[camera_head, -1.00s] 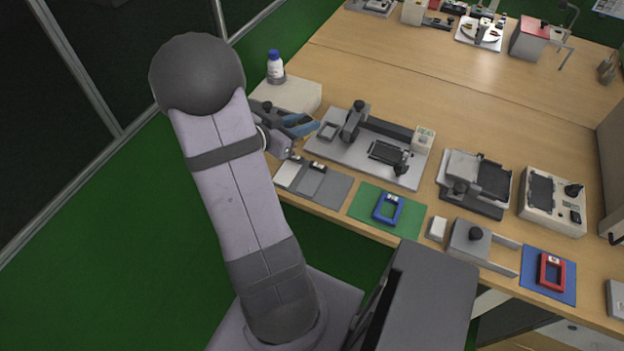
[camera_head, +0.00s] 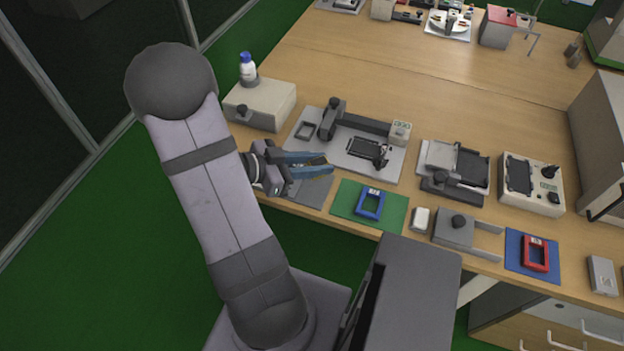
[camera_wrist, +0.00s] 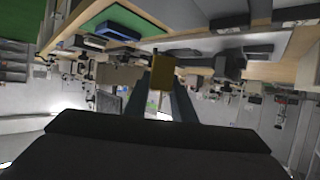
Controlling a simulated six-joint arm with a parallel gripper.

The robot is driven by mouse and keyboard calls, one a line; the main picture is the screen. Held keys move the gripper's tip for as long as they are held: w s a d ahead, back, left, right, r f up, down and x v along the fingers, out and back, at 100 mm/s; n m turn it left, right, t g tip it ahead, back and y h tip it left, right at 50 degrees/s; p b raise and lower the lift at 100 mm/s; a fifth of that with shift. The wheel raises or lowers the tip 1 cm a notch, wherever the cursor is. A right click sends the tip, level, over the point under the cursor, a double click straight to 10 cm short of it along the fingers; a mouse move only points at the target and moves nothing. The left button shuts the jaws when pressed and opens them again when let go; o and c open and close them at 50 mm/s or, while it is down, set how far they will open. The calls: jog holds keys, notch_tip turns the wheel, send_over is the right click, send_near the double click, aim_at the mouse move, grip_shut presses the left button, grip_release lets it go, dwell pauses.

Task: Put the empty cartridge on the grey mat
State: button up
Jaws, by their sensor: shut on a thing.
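My gripper (camera_head: 328,165) is over the grey mat (camera_head: 313,192), its blue-grey fingers pointing right. It is shut on a small dark piece (camera_head: 317,161), which looks like the cartridge. In the wrist view this cartridge (camera_wrist: 162,73) shows a yellow-brown face between the fingertips. It is held above the table, apart from the mat as far as I can tell. The gripper and fingers hide much of the mat's left and back part, so I cannot tell what lies there.
A green mat (camera_head: 342,208) with a blue frame (camera_head: 370,204) lies right of the grey mat. A fixture plate (camera_head: 300,136) with a dark slide stands behind. A pale block (camera_head: 262,102) with a blue-capped bottle (camera_head: 247,66) is at the back left. A white block (camera_head: 420,218) lies farther right.

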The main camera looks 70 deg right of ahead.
jog(key=shift+f+b, duration=0.4)
jog(key=shift+f, duration=2.7)
jog(key=shift+f, duration=0.1)
jog(key=o, duration=1.1)
jog(key=shift+c, duration=0.2)
jog(key=shift+w+a+r, duration=0.35)
jog(key=shift+w+r, duration=0.05)
jog(key=shift+w, duration=0.05)
jog(key=v, duration=1)
jog(key=shift+w+a+r, duration=0.15)
jog(key=shift+w+a, duration=0.05)
jog(key=shift+a, duration=0.1)
